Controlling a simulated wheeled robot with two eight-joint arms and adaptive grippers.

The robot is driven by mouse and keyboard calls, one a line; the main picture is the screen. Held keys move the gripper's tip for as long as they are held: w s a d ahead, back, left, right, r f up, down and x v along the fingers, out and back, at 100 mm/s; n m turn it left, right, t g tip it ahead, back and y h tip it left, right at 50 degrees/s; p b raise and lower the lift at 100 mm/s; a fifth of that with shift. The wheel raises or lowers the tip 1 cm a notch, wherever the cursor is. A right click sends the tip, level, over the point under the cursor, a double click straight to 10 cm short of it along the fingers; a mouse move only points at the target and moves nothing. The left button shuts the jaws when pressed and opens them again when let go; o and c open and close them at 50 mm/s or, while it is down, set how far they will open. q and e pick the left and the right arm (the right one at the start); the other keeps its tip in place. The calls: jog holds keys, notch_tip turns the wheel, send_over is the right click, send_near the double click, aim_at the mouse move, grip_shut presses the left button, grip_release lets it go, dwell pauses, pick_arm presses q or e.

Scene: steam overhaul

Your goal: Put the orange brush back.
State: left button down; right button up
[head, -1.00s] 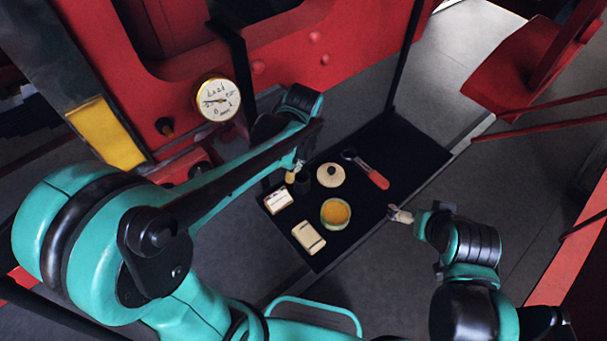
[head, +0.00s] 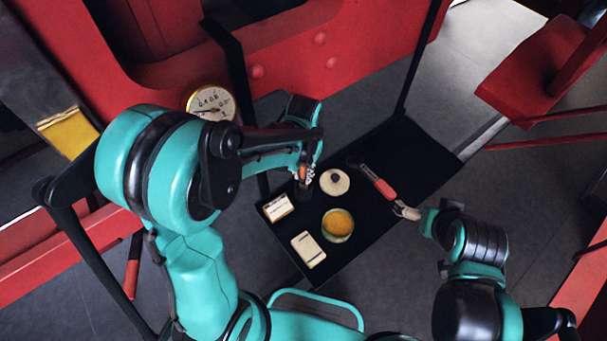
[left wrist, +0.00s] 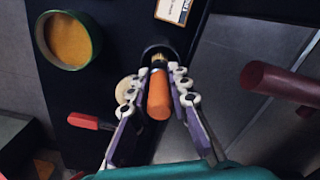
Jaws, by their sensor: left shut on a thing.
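The orange brush (left wrist: 159,93) is between the fingers of my left gripper (left wrist: 162,82), which is shut on it. Its pale bristles point at the mouth of a dark cup (left wrist: 158,50); I cannot tell how far inside they are. In the head view my left gripper (head: 303,177) is over the dark cup (head: 305,190), which it partly hides. The brush shows there only as a small orange patch (head: 303,171). My right gripper (head: 405,211) is at the tray's right edge, near the red-handled tool; its finger gap is unclear.
The black tray (head: 415,160) bears a tin of orange paste (head: 338,224), a cream round lid (head: 335,182), a red-handled tool (head: 377,182), a white card (head: 277,208) and a cream block (head: 308,249). A dark upright post stands behind my left gripper. The tray's far right is clear.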

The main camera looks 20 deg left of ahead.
pick_arm(q)
jog(key=shift+f, duration=0.2)
jog(key=c, duration=1.9)
grip_release()
jog(key=shift+f, duration=0.1)
jog(key=o, duration=0.5)
jog(key=shift+c, duration=0.2)
jog(key=shift+r, duration=0.2)
jog(key=shift+r, duration=0.35)
notch_tip(320, 180, up, 11)
jog(key=p, duration=0.2)
jog(key=shift+r+p, duration=0.1)
jog(key=shift+p, duration=0.2)
jog(key=s+a+r+n+t, duration=0.2)
jog(key=s+a+r+t, duration=0.1)
jog(key=s+t, duration=0.4)
jog(key=shift+s+a+r, duration=0.2)
jog(key=shift+s+a, duration=0.65)
jog(key=shift+s, duration=0.8)
